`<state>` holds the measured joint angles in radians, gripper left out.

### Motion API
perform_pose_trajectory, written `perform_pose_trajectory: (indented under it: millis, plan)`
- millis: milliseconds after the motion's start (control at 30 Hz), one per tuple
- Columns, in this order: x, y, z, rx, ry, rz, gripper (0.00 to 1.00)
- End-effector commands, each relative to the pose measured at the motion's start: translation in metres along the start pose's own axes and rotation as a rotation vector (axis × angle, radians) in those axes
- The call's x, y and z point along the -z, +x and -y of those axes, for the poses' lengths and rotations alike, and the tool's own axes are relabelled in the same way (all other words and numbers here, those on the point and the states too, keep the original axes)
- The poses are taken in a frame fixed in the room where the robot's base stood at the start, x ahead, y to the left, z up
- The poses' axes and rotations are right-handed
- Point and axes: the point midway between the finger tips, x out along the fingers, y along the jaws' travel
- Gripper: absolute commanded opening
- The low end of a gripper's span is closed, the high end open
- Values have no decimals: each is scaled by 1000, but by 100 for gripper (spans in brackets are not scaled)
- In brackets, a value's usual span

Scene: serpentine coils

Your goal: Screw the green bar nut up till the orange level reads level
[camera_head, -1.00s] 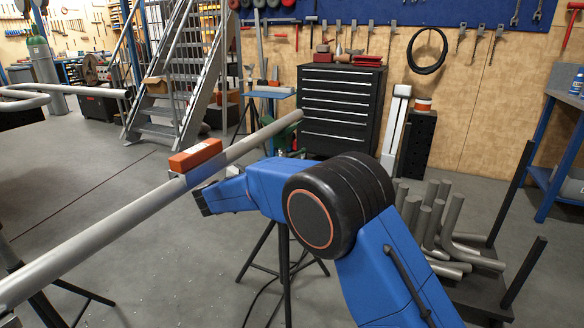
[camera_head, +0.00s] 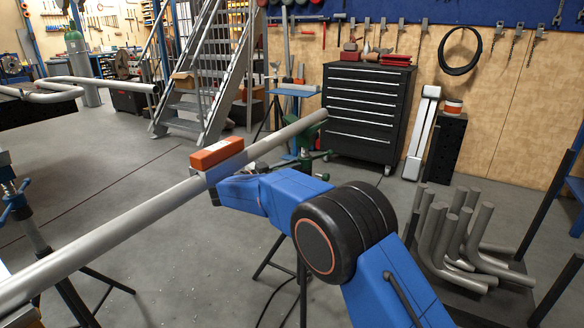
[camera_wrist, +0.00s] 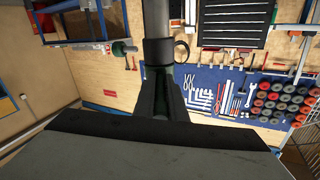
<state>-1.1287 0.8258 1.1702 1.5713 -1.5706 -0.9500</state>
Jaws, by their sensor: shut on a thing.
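The orange level (camera_head: 217,152) lies along the top of a long grey pipe (camera_head: 130,215), which slopes across the head view from lower left to upper right. A green stand head (camera_head: 314,157) with a handle shows under the pipe's far end. My gripper (camera_wrist: 163,88) is shut in the wrist view, on a dark greenish part just below a grey post with a dark collar (camera_wrist: 160,52). I take that part for the green bar nut, though the fingers hide most of it. In the head view my wrist sits beside and just below the pipe near the level. The level's reading is too small to tell.
Another stand with a blue bar nut (camera_head: 15,202) is at the left edge. A rack of bent pipes (camera_head: 460,235) stands right of my arm. A black tool chest (camera_head: 366,110) and metal stairs (camera_head: 205,75) are behind. Open floor lies between pipe and stairs.

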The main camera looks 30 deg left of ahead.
Motion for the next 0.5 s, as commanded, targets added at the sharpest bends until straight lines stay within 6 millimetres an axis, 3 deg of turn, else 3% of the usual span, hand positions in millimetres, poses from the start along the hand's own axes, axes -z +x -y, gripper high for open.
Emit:
perform_pose_trajectory:
  millis: [33,100,500]
  plan:
    - [1,2,0,-1,1,-2,16]
    - [1,2,0,-1,1,-2,30]
    - [1,-3,0,0,1,-1,30]
